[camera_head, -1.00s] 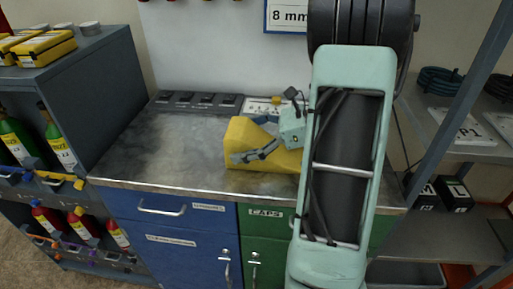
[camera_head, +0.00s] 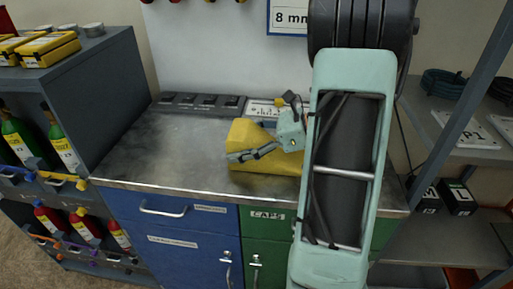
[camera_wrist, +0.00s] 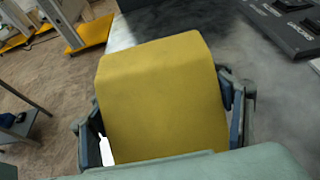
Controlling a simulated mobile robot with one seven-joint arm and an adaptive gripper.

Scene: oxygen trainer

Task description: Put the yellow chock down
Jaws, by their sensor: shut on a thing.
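The yellow chock (camera_head: 262,164) is a wedge-like block at the bench top, close to the front edge, in the head view. My gripper (camera_head: 240,155) is shut on it, with one finger across its near side. In the wrist view the chock (camera_wrist: 163,100) fills the middle, between the two fingers of my gripper (camera_wrist: 165,110). The far finger is hidden in the head view, and my arm hides part of the chock's right side. I cannot tell whether its underside touches the bench.
The grey bench top (camera_head: 165,150) is clear to the left of the chock. A shelf unit (camera_head: 80,80) with bottles stands at the left, and a metal rack (camera_head: 455,140) at the right.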

